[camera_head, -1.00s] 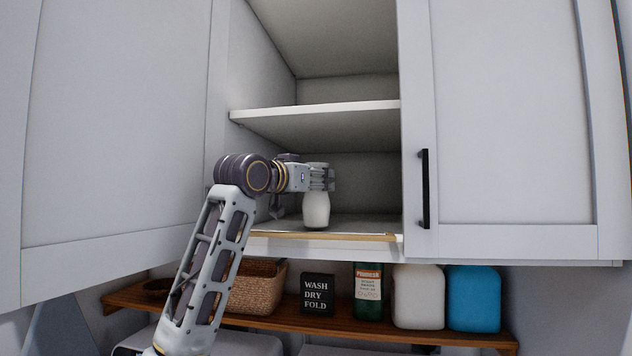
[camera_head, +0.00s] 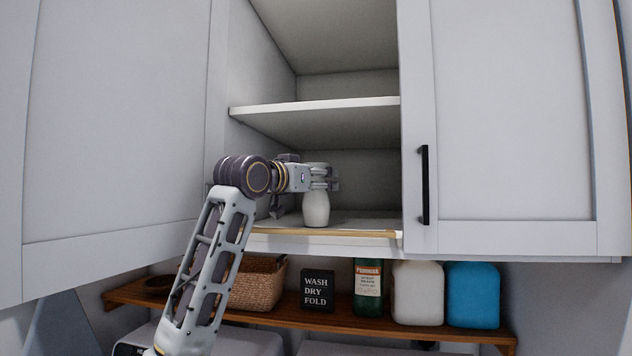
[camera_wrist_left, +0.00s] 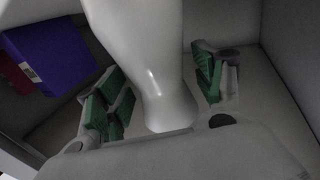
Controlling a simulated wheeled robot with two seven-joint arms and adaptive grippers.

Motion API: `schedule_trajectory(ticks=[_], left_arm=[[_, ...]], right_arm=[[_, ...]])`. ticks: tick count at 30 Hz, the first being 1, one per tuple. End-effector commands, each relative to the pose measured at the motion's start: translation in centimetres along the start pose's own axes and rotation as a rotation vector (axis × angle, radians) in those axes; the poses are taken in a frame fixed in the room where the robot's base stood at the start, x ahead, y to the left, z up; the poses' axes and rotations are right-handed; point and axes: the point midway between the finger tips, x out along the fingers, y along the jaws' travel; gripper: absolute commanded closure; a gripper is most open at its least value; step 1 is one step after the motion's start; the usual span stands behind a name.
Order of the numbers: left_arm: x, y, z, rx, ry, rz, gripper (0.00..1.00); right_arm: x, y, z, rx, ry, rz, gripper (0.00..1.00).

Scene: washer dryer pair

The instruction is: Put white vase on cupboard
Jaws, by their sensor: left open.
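The white vase (camera_head: 316,210) stands upright on the bottom shelf of the open cupboard (camera_head: 340,233), near its front edge. My left gripper (camera_head: 322,177) is open at the vase's narrow upper part. In the left wrist view the vase (camera_wrist_left: 145,60) lies between the green-padded fingers, with visible gaps on both sides. The vase's upper part is partly hidden by the gripper in the head view. My right gripper is not in view.
A middle shelf (camera_head: 320,112) is above my gripper. The open left door (camera_head: 110,130) and the right door (camera_head: 515,110) flank the opening. A purple box (camera_wrist_left: 50,55) is inside the cupboard. A wooden shelf (camera_head: 400,330) below holds a basket, sign and bottles.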

Motion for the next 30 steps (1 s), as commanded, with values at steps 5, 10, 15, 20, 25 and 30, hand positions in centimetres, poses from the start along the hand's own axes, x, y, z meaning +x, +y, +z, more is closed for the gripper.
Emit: schedule_trajectory(ticks=[5,10,15,20,25,30], left_arm=[[0.0,0.0,0.0,0.0,0.0,0.0,0.32],[0.0,0.0,-0.4,0.0,0.0,0.0,0.32],[-1.1,0.0,-0.3,0.0,0.002,0.0,0.32],[-2.8,0.0,-0.2,0.002,0.002,-0.001,0.32],[-4.8,-0.1,-0.2,0.001,0.002,-0.001,0.32],[-6.5,0.0,-0.3,0.0,0.002,0.0,0.32]], right_arm=[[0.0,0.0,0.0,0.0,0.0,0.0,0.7],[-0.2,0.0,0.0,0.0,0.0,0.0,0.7],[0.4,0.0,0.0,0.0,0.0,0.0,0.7],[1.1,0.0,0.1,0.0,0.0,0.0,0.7],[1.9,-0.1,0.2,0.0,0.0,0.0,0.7],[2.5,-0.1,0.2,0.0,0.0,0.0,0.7]])
